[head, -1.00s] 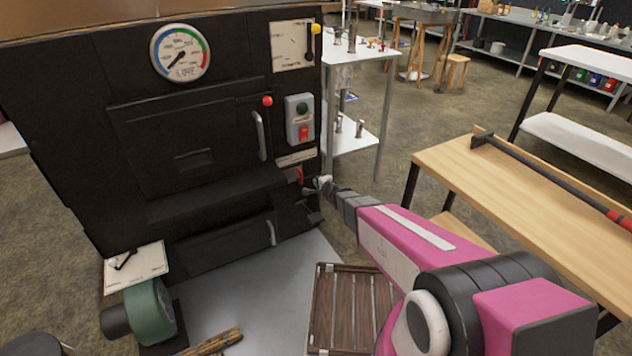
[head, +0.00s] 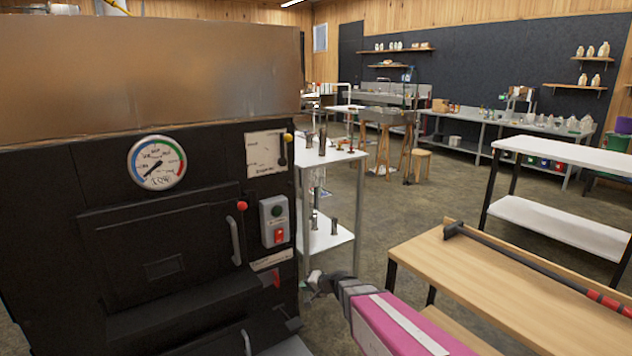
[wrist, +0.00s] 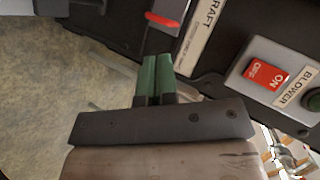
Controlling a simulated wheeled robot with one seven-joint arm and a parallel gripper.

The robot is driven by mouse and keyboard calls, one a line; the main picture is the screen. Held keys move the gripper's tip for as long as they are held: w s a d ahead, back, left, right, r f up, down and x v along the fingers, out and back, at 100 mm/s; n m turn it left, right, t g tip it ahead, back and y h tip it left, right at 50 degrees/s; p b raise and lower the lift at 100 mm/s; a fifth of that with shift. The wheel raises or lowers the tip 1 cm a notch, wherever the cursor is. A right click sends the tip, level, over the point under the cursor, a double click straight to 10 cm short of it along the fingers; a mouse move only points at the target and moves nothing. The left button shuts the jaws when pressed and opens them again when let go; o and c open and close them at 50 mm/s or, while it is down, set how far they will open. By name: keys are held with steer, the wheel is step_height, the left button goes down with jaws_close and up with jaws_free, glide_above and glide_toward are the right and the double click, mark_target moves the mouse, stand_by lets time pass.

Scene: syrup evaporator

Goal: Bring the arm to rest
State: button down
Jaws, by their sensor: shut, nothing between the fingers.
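My gripper (head: 314,281) is at the right edge of the black evaporator front (head: 100,250), low in the head view. My pink arm reaches to it from the bottom right. In the wrist view the green fingers (wrist: 157,78) are together with nothing between them. A red lever handle (head: 276,279) is just left of my gripper in the head view, with a small gap. The wrist view shows the red handle (wrist: 162,20) beyond the fingertips, apart from them.
The blower switch box (head: 275,222) and draft label (head: 271,260) are close beside the gripper. A white shelf stand (head: 335,155) is behind it. A wooden bench (head: 500,285) with a long black-and-red tool (head: 530,265) is at right. Open floor lies between.

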steer(key=s+d+r+n+g+h, duration=0.1)
steer(key=s+d+r+g+h, duration=0.1)
steer(key=s+d+h, duration=0.3)
steer(key=s+d+r+n+g+h, duration=0.2)
steer(key=s+d+g+h, duration=0.2)
steer(key=s+d, duration=0.8)
steer(key=d+h, duration=0.1)
steer(key=d, duration=0.5)
steer(key=shift+g, duration=0.3)
